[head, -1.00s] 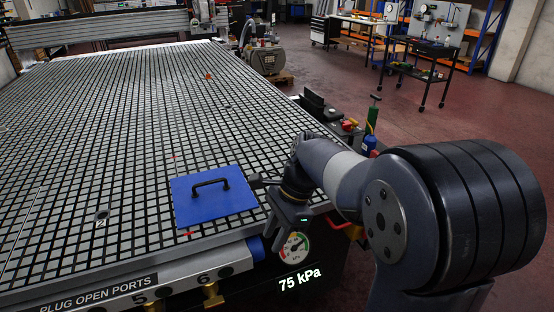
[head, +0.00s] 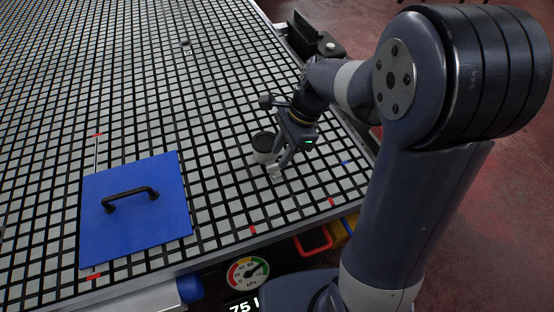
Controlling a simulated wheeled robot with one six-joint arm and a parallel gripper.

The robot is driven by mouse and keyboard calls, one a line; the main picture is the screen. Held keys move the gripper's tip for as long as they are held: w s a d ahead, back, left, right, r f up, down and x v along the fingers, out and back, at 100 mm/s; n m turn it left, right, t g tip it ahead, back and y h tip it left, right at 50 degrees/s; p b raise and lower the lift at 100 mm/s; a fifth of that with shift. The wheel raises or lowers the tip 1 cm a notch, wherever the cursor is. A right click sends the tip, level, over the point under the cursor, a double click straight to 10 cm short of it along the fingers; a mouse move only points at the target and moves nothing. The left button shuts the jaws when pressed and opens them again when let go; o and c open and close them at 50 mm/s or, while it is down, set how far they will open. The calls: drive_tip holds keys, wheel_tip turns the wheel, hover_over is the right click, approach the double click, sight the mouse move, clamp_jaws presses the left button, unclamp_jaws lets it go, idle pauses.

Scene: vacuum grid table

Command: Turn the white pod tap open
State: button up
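The white pod (head: 262,156) is a short pale cylinder with a black top. It stands on the gridded table right of the blue plate. My gripper (head: 277,168) points down at the pod's right side, close to it, with its fingertips low over the grid. A small pale piece shows at the fingertips; I cannot tell whether it is the pod's tap or part of a finger. The tap is not clearly visible, and I cannot tell how it is turned. Whether the fingers are apart or closed on something is too small to tell.
A blue plate (head: 133,213) with a black handle lies on the table at left. A round gauge (head: 247,274) sits below the front edge, beside a partly cut-off "75" display. A small grey object (head: 186,45) lies farther back. The grid between is mostly clear.

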sight(275, 164)
drive_tip(key=shift+x, duration=1.7)
drive_tip(key=shift+s, duration=0.1)
clamp_jaws()
